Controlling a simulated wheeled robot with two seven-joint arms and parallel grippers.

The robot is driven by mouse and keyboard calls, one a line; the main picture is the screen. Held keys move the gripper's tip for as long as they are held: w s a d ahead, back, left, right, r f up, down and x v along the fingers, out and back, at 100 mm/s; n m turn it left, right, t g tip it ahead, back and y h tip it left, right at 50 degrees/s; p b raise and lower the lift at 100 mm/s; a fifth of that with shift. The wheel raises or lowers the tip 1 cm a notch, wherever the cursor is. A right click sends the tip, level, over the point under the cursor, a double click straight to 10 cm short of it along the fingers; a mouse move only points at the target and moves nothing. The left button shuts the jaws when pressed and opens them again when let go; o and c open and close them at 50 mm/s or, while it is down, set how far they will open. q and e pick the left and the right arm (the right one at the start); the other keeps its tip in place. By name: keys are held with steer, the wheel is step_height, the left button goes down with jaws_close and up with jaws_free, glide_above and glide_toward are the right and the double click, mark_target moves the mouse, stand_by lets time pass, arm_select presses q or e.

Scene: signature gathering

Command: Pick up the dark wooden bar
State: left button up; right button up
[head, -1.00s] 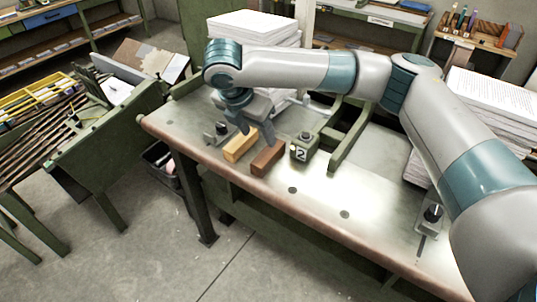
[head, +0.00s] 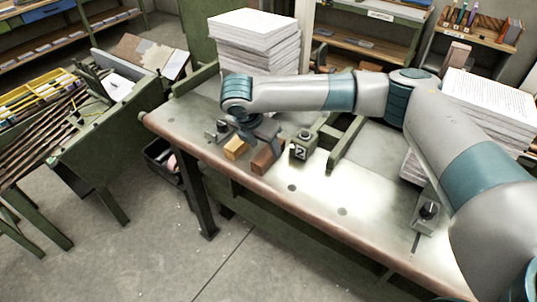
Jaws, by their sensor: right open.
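The dark wooden bar (head: 264,161) is a red-brown block lying on the metal-topped workbench (head: 318,205), near its front edge. A lighter, yellowish wooden bar (head: 235,149) lies just left of it, with a small gap between them. My right gripper (head: 263,141) is open, pointing down over the far end of the dark bar. Its fingers hide part of the bars' far ends. I cannot tell whether it touches either bar. My left gripper is not in view.
Tall paper stacks stand at the back (head: 255,38) and at the right (head: 488,100). The bench's front middle is clear.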

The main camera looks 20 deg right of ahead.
mark_target(268, 151)
steer(key=shift+w+d+f+p, duration=0.1)
steer(key=shift+d+f+p, duration=0.1)
steer(key=shift+f+p, duration=0.1)
steer(key=p+x, duration=0.1)
steer(key=x, duration=0.2)
steer(key=shift+d+r+p, duration=0.1)
steer(key=shift+p, duration=0.25)
steer(key=shift+w+d+f, duration=0.1)
steer(key=shift+w+f, duration=0.15)
steer(key=shift+f, duration=0.35)
steer(key=c, duration=1.1)
